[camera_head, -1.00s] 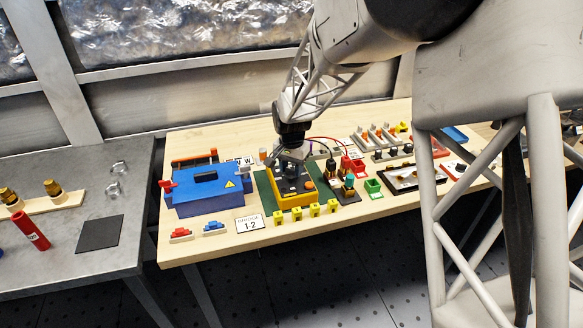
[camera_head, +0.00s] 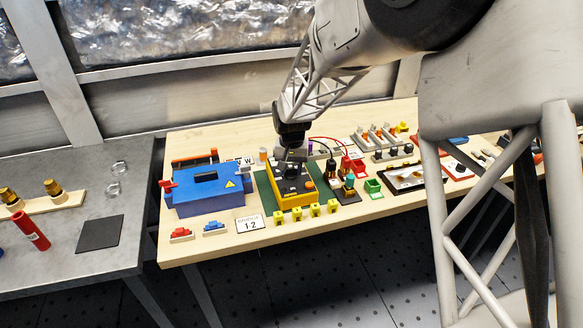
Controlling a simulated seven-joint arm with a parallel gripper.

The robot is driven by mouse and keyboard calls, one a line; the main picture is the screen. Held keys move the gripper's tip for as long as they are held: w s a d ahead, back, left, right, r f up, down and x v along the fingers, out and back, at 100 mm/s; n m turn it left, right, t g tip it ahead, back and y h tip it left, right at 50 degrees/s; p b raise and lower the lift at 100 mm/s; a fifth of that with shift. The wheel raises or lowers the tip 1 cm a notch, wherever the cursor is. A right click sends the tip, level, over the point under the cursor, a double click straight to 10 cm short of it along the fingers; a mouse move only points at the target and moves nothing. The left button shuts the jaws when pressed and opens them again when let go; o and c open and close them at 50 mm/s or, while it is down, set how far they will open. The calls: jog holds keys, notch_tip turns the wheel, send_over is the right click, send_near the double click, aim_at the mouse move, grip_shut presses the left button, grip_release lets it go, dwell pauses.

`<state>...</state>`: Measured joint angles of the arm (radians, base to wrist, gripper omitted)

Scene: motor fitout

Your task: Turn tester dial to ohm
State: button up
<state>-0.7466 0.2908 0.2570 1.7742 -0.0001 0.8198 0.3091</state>
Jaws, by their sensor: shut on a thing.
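The tester (camera_head: 297,200) is a yellow-edged box with a dark face, lying on a green mat (camera_head: 263,187) in the middle of the wooden bench. An orange knob (camera_head: 309,185) shows on the right part of its face. My gripper (camera_head: 291,166) points down over the back part of the tester's face. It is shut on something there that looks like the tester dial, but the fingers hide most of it. The dial's pointer and its markings are too small to read.
A blue box (camera_head: 205,190) with a warning sign stands left of the tester. Several yellow clips (camera_head: 297,213) line its front. A "BRIDGE 1-2" card (camera_head: 250,223) lies front left.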

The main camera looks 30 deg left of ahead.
aim_at(292, 169)
jog(key=o, duration=0.9)
jog(key=shift+r, duration=0.1)
jog(key=shift+r, duration=3.85)
jog(key=shift+d+r, duration=0.25)
jog(key=shift+d, duration=0.3)
jog(key=s+d+r+m, duration=0.15)
jog(key=d+r, duration=0.25)
jog(key=d, duration=0.7)
jog(key=s+d+r+t, duration=0.1)
jog(key=s+d+r, duration=0.25)
jog(key=d, duration=0.65)
jog(key=s+d+r+m, duration=0.15)
jog(key=d+r, duration=0.35)
jog(key=d, duration=0.6)
jog(key=s+d, duration=0.7)
jog(key=s+d+f+m+t, duration=0.1)
jog(key=s+d, duration=0.6)
jog(key=s, duration=0.1)
jog(key=s+d+m, duration=0.1)
jog(key=s+d, duration=0.7)
jog(key=shift+f+t, duration=0.15)
jog(key=shift+t, duration=0.15)
